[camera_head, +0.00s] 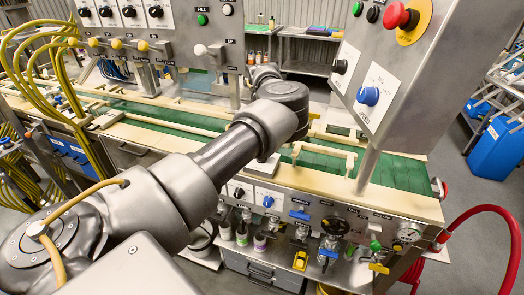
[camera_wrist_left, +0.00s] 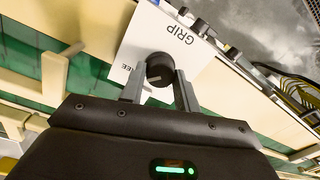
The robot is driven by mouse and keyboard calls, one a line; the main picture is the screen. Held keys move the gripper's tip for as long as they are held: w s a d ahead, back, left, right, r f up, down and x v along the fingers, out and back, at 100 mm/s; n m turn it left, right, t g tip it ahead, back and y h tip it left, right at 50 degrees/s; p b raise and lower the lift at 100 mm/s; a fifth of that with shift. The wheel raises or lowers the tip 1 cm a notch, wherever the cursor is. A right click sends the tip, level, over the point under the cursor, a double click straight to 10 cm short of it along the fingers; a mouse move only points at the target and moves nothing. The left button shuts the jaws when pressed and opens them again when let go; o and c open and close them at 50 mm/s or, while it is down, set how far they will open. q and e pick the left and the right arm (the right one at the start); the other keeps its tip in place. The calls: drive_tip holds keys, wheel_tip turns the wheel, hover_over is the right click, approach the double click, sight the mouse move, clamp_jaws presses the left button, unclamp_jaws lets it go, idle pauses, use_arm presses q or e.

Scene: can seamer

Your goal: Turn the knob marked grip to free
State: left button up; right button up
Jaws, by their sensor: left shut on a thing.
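The black round knob (camera_wrist_left: 159,66) sits on a white plate (camera_wrist_left: 150,38) marked GRIP, which appears upside down in the left wrist view. A word ending in "EE" shows at the plate's left, partly covered by a finger. My left gripper (camera_wrist_left: 159,82) has one finger on each side of the knob and is shut on it. A pale pointer line shows on the knob's near edge. In the head view my left arm reaches in from the lower left, and its gripper and this knob cannot be made out. My right gripper is not in view.
A tilted panel (camera_head: 385,75) with a red emergency button (camera_head: 397,15) and a blue knob (camera_head: 368,95) stands at the right. A green conveyor (camera_head: 395,170) runs behind the front rail. Yellow hoses (camera_head: 15,55) hang at the left. More knobs and valves line the front.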

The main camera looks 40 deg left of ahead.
use_arm(q)
drive_tip(key=o, duration=1)
drive_tip(key=shift+r, duration=0.1)
drive_tip(key=r, duration=0.3)
drive_tip(key=r+b, duration=0.1)
drive_tip(key=r, duration=0.6)
drive_tip(key=shift+w+d+r+b, duration=0.2)
drive_tip(key=shift+d+r+b, duration=0.05)
drive_tip(key=shift+r+b, duration=0.1)
drive_tip(key=shift+f, duration=0.1)
